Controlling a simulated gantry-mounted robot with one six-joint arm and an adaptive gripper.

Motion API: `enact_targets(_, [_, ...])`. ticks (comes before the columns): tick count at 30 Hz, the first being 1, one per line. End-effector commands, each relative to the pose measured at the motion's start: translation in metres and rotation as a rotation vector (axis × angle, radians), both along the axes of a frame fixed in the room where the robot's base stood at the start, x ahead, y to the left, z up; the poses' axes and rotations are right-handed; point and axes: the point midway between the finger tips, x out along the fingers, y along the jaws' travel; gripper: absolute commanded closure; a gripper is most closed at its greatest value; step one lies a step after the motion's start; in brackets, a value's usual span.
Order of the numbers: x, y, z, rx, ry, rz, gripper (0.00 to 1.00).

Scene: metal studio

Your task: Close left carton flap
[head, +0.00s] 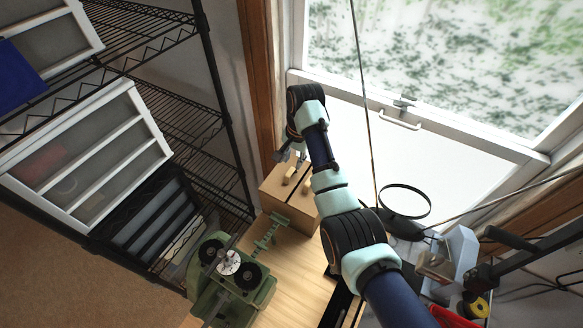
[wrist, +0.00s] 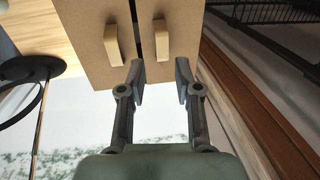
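The brown carton (head: 283,203) stands on the wooden bench below the window. Its top has two flap panels, each with a pale block handle. In the wrist view one flap (wrist: 85,25) with its handle (wrist: 103,50) is on the left, the other flap (wrist: 183,20) with its handle (wrist: 161,40) on the right. A dark gap runs between them; both look nearly flat, and I cannot tell whether either is slightly raised. My gripper (wrist: 160,82) is open and empty at the carton's edge, fingers apart, touching neither handle visibly. In the head view my gripper (head: 292,157) is partly hidden.
A green machine (head: 230,280) stands on the wooden bench (head: 290,275) near the carton. A black ring lamp (head: 404,201) is to the right. A wire shelf (head: 195,110) stands left and a window (head: 450,60) behind.

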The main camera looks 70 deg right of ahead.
Motion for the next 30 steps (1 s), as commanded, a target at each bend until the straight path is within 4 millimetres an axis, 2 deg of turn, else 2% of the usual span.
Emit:
enact_targets(3, [-0.003,0.000,0.028,-0.002,-0.002,0.000,0.67])
enact_targets(9, [-0.007,0.001,0.052,0.000,0.000,0.000,0.67])
enact_targets(30, [-0.007,0.002,0.054,0.001,0.001,0.001,0.67])
